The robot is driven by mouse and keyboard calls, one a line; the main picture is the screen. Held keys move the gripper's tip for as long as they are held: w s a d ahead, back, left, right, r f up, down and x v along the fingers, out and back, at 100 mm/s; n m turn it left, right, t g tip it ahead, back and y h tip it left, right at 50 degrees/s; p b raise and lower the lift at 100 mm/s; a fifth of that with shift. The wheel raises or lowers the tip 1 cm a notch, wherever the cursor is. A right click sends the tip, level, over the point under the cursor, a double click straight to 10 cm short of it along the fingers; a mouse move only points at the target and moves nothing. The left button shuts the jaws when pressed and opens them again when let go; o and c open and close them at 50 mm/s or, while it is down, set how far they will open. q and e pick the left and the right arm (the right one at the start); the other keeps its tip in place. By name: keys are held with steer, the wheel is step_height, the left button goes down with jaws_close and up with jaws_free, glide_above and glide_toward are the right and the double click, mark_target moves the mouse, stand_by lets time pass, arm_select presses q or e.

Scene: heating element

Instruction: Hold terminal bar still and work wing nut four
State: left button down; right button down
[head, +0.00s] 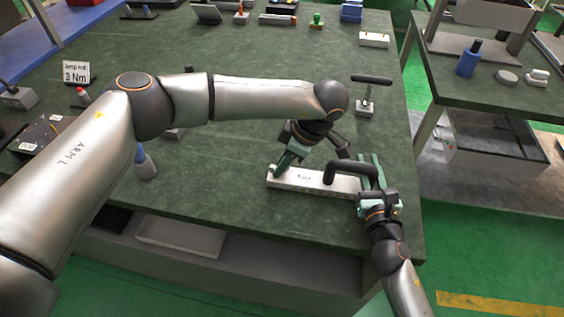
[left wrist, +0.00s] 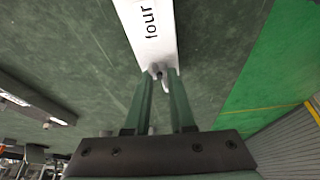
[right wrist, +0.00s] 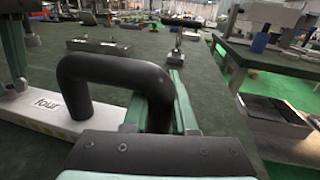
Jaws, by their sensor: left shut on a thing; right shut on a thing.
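The white terminal bar (head: 342,186), labelled "four", lies on the green table near its front right edge. A black arched handle (right wrist: 112,66) stands on the bar at its right side. My right gripper (head: 368,172) is shut on the handle's right leg, with a finger on either side. My left gripper (head: 280,168) reaches down to the bar's left end. In the left wrist view, its two fingers (left wrist: 160,88) close around the small metal wing nut (left wrist: 156,69) at the bar's end. The nut is mostly hidden by the fingers in the head view.
A black T-handled tool on a grey block (head: 365,108) stands behind the bar. A blue-handled driver (head: 145,163) stands left of it. A "3 Nm" sign (head: 76,72) is at the far left. A second table (head: 450,75) stands right, across a gap.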

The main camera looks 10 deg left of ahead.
arm_select(q)
steer(key=shift+s+m+t, duration=0.1)
steer(key=shift+m+t, duration=0.5)
steer(key=shift+m, duration=1)
steer(key=shift+h, duration=0.3)
steer(key=c, duration=0.8)
jaws_free()
steer(key=shift+o, duration=0.2)
steer(key=shift+r, duration=0.1)
steer(key=v, duration=1.2)
steer(key=shift+s, duration=0.1)
arm_select(e)
steer(key=c, duration=0.6)
jaws_free()
steer(key=shift+c, duration=0.2)
